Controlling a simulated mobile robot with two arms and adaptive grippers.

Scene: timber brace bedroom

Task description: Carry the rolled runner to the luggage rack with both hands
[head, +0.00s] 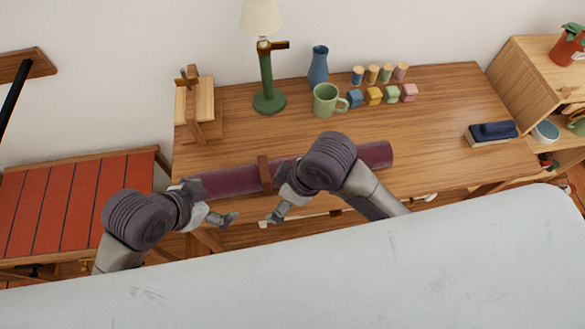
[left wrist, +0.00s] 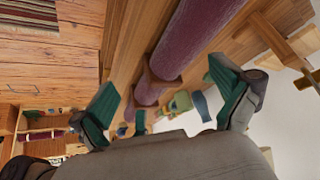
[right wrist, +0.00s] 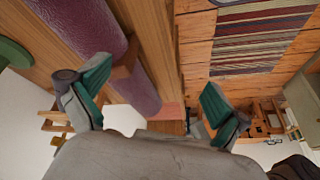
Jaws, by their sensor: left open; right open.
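The rolled runner (head: 235,182) is a purple roll lying along the front of the wooden desk, with a brown band around its middle. The right arm hides part of it. My left gripper (head: 212,203) is open at the front of the roll's left part; the roll also shows beyond its fingers in the left wrist view (left wrist: 192,38). My right gripper (head: 274,196) is open near the band, and the roll shows in the right wrist view (right wrist: 95,32). Neither gripper holds it. The luggage rack (head: 80,203), with red-orange straps and a wooden frame, stands left of the desk.
A pale surface (head: 380,270) fills the foreground.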

